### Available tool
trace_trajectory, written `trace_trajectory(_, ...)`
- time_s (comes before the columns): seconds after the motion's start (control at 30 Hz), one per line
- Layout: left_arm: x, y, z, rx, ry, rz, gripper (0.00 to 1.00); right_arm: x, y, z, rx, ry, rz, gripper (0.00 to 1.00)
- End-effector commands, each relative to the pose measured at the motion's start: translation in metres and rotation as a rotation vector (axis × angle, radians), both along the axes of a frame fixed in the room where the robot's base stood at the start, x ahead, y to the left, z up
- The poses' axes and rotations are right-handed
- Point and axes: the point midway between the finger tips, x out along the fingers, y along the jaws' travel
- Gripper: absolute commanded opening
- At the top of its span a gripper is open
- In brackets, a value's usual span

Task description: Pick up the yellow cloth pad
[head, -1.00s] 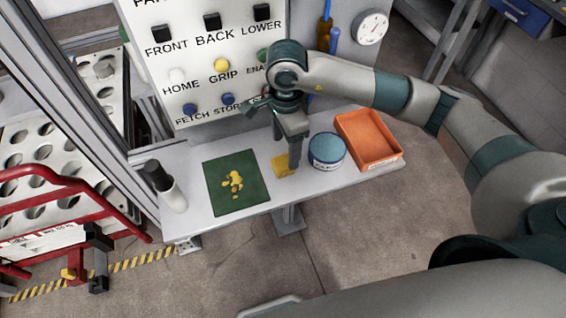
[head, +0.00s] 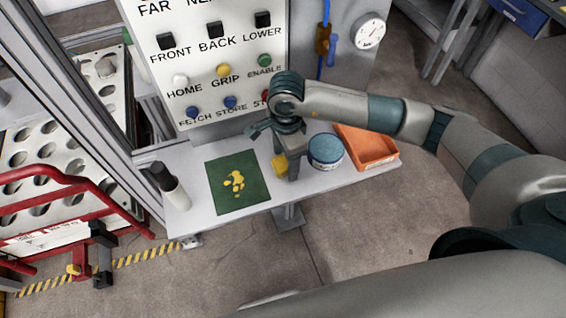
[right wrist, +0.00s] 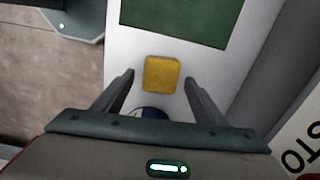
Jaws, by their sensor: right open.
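The yellow cloth pad (head: 279,167) lies on the white shelf, between the green mat and the blue-lidded tin. In the right wrist view the pad (right wrist: 161,74) is a rounded yellow square ahead of the fingertips, roughly centred between them. My right gripper (head: 290,170) points down over the shelf beside the pad and partly hides it in the head view. Its two fingers (right wrist: 158,78) are spread wide with nothing between them. I cannot tell from these views how high the fingertips are above the shelf. My left gripper is not in view.
A green mat (head: 222,200) with yellow bits lies left of the pad. A blue-lidded tin (head: 326,150) and an orange tray (head: 368,160) stand to the right. A dark-capped bottle (head: 174,188) stands at the left end. The button panel (head: 205,55) rises behind the shelf (head: 200,155).

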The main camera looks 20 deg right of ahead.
Motion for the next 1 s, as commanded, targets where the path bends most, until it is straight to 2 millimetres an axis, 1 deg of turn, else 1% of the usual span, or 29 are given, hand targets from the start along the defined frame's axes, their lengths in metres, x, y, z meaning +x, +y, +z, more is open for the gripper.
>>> trace_trajectory(0.33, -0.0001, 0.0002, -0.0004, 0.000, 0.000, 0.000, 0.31, 0.0000, 0.0001, 0.0002, 0.000, 0.000, 0.000, 0.65)
trace_trajectory(0.37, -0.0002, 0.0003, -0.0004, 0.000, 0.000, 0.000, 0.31, 0.0000, 0.0001, 0.0002, 0.000, 0.000, 0.000, 0.58)
trace_trajectory(0.4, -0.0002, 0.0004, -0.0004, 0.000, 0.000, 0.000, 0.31, 0.0000, 0.0001, 0.0002, 0.000, 0.000, 0.000, 0.48)
trace_trajectory(0.47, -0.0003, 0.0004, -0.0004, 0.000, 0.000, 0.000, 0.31, 0.0000, 0.0001, 0.0002, 0.000, 0.000, 0.000, 0.34)
trace_trajectory(0.5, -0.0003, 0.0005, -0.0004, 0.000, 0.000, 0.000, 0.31, 0.0000, 0.0001, 0.0002, 0.000, 0.000, 0.000, 0.24)
trace_trajectory(0.53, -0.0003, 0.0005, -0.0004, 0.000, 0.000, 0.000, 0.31, 0.0000, 0.0001, 0.0003, 0.000, 0.000, 0.000, 0.21)
trace_trajectory(0.83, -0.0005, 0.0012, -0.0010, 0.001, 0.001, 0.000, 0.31, 0.0001, 0.0001, 0.0008, 0.000, 0.000, 0.000, 0.21)
trace_trajectory(1.0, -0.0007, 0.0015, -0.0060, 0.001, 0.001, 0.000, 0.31, 0.0005, 0.0003, 0.0070, 0.000, -0.002, 0.000, 0.21)
